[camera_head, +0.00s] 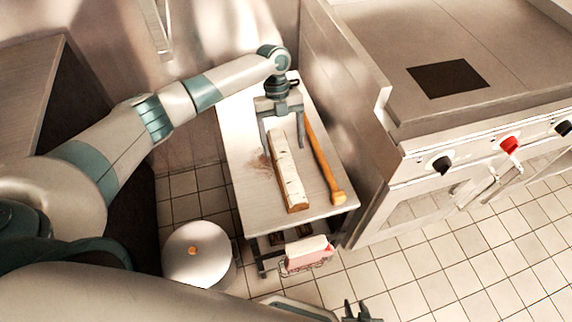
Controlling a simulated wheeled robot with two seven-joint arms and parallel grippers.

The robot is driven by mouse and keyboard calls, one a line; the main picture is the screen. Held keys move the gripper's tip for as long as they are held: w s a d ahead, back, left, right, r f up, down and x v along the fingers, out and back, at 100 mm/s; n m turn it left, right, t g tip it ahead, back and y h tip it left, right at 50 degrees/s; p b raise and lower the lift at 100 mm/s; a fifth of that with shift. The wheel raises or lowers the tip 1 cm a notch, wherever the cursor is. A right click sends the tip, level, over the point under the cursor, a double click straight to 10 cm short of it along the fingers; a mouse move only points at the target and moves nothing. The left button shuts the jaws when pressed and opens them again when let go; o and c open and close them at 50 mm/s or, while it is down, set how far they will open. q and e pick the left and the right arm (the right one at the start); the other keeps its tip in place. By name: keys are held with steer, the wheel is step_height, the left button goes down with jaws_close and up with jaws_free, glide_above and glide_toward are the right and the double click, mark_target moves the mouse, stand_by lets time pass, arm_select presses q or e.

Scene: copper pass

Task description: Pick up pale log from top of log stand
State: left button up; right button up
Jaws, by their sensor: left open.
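The pale log (290,182) lies lengthwise on the top of a narrow stand (247,196), with whitish bark and a brown cut end toward me. My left gripper (281,138) reaches down from above at the log's far end. Its fingers are open, one to each side of the log there; I cannot tell whether they touch it. My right gripper (357,312) shows only in part at the bottom edge, dark and away from the stand.
A long orange-brown wooden handle (322,160) lies on the stand just right of the log. A round metal canister (198,254) stands on the floor at left front. A pink and white item (308,253) hangs at the stand's front. The stove (430,150) borders the right side.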

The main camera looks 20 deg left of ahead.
mark_target(285, 158)
arm_select(q)
steer(key=shift+x, duration=1.05)
arm_select(e)
steer(key=shift+w+a+r, duration=0.15)
steer(key=shift+a+r, duration=0.05)
steer(key=shift+r, duration=0.05)
arm_select(q)
steer(key=shift+s+d+f+p, duration=0.1)
steer(key=shift+s+f+p, duration=0.1)
steer(key=shift+f+p, duration=0.25)
steer(key=shift+s+f, duration=0.1)
steer(key=shift+f, duration=0.25)
steer(key=p+x, duration=0.1)
steer(key=x, duration=0.1)
steer(key=shift+s+d+f, duration=0.1)
steer(key=shift+f, duration=0.2)
steer(key=shift+s+f, duration=0.1)
steer(key=shift+f, duration=0.25)
arm_select(e)
steer(key=s+d+f+g, duration=0.1)
steer(key=s+d+f, duration=0.1)
steer(key=s, duration=0.3)
steer(key=shift+d+f, duration=0.15)
steer(key=shift+f, duration=0.1)
steer(key=shift+w+r, duration=0.15)
